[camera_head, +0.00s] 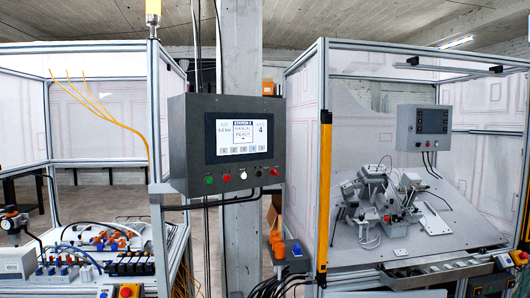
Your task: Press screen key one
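The control panel (182,150) is a dark grey box at the centre of the head view. My gripper and arm are not in view.
Below the screen are a green button (209,180), a red button (227,178), and others. A yellow light curtain post (323,190) stands right of the panel, before a fixture table (460,220). A left bench (75,283) holds valves and hoses. Cables hang below the panel.

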